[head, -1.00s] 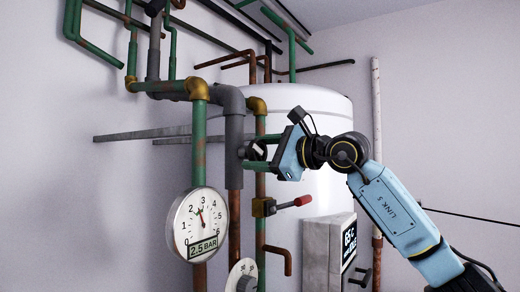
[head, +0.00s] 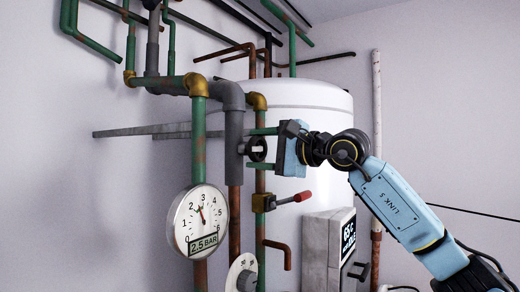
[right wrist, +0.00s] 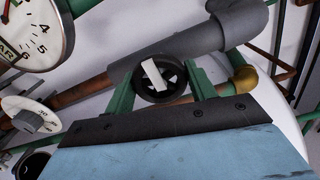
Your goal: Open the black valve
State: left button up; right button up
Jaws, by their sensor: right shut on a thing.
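The black valve (head: 256,149) is a small round handwheel on the grey vertical pipe (head: 234,135). In the right wrist view the black valve (right wrist: 159,82) shows a white bar across its face, tilted from upper left to lower right. My right gripper (head: 259,148) comes in from the right, its green fingers above and below the wheel. In the right wrist view my right gripper (right wrist: 161,85) has one finger on each side of the wheel, shut on it. My left gripper is not in view.
A pressure gauge (head: 199,222) reading 2.5 BAR sits lower left. A red-handled lever valve (head: 295,199) is just below my gripper. A white dial (head: 242,272), a grey display box (head: 322,250) and a white tank (head: 330,99) stand close by.

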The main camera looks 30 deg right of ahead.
jog(key=o, duration=1)
jog(key=b+v, duration=0.4)
jog(key=v, duration=0.9)
jog(key=shift+s+b, duration=0.2)
jog(key=shift+b, duration=0.1)
